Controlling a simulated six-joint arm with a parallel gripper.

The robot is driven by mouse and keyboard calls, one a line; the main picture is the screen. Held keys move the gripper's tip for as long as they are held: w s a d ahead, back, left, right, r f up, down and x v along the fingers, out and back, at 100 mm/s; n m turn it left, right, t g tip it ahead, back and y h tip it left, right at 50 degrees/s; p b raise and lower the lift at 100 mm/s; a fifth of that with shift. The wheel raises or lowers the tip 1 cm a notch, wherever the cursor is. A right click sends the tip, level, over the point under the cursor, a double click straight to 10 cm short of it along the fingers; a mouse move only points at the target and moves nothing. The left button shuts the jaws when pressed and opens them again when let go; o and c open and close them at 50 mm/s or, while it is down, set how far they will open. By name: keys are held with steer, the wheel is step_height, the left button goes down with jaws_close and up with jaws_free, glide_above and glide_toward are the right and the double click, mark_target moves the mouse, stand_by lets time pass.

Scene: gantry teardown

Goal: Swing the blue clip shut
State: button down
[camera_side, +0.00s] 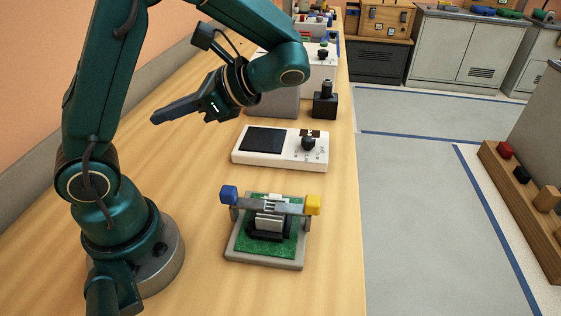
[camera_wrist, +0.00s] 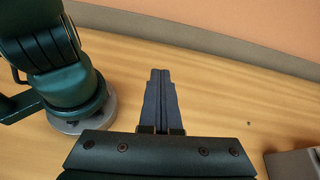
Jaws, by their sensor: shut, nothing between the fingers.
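The blue clip (camera_side: 229,194) is a small blue block at the left end of a grey bar across a fixture. A yellow block (camera_side: 313,205) sits at the bar's right end. The fixture (camera_side: 265,262) has a grey frame around a green board (camera_side: 240,246), with a dark and white part under the bar. I cannot tell how far the clip is swung. My gripper (camera_side: 155,120) is up and left of the fixture, apart from it, pointing left. In the wrist view its fingers (camera_wrist: 160,72) are together and empty; the clip is not in that view.
A white device (camera_side: 240,157) with a dark screen and knob lies behind the fixture. A black block with a knob (camera_side: 325,104) and grey boxes stand farther back. The wooden bench (camera_side: 190,205) is clear left of the fixture; its right edge is close by.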

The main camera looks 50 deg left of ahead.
mark_target(244, 206)
steer(key=w+d+n+t+h, duration=0.1)
steer(key=d+n+t+h, duration=0.3)
steer(key=n, duration=1.3)
steer(key=d+n+t+h, duration=0.3)
steer(key=d+n, duration=0.1)
steer(key=n, duration=1.4)
steer(key=x, duration=1)
steer(key=shift+w+d, duration=1.4)
steer(key=shift+w, duration=0.2)
